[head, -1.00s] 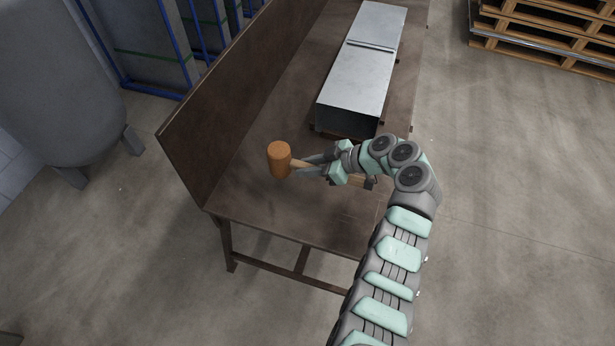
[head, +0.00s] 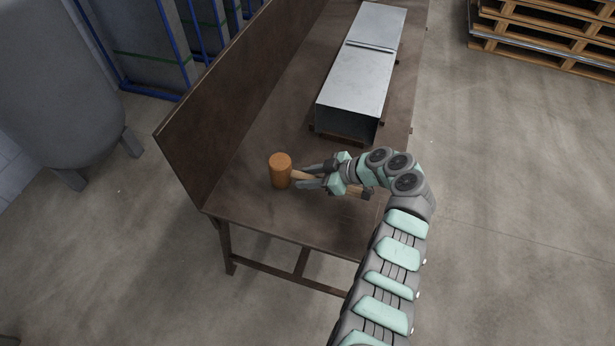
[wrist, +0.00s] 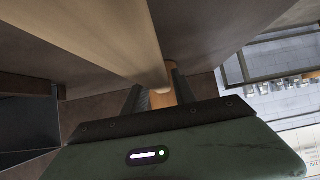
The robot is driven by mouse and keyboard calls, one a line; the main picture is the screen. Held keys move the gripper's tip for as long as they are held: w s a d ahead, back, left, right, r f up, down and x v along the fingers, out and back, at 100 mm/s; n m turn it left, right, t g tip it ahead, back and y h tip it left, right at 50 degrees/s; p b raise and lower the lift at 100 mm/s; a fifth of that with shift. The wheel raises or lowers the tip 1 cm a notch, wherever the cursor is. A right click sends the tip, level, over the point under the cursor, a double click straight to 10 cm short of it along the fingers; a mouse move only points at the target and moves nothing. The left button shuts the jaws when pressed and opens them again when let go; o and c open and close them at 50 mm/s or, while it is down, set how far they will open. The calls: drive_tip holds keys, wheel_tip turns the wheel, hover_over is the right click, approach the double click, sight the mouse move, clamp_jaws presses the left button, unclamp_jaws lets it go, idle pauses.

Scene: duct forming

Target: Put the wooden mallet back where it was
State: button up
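The wooden mallet has an orange-brown cylindrical head (head: 281,171), axis roughly upright, over the near part of the brown workbench (head: 262,208). Its pale handle runs right from the head, between the fingers of my gripper (head: 308,176). My gripper looks shut on the handle near the head. In the wrist view the long pale handle (wrist: 105,35) crosses from the top left to the fingers (wrist: 160,95). The fingers partly hide the handle. I cannot tell whether the head touches the bench top.
A long grey sheet-metal duct (head: 357,75) lies on the bench behind my gripper. A raised back panel (head: 205,130) edges the bench's left side. Wooden pallets (head: 550,35) stand at the far right. The near bench top is mostly clear.

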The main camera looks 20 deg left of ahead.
drive_tip(key=shift+o, duration=1.2)
drive_tip(key=shift+r, duration=0.1)
drive_tip(key=v, duration=1.1)
drive_tip(key=shift+d+p, duration=0.1)
drive_tip(key=shift+p, duration=0.2)
drive_tip(key=shift+d+r, duration=0.25)
drive_tip(key=shift+d, duration=0.1)
drive_tip(key=shift+r, duration=0.1)
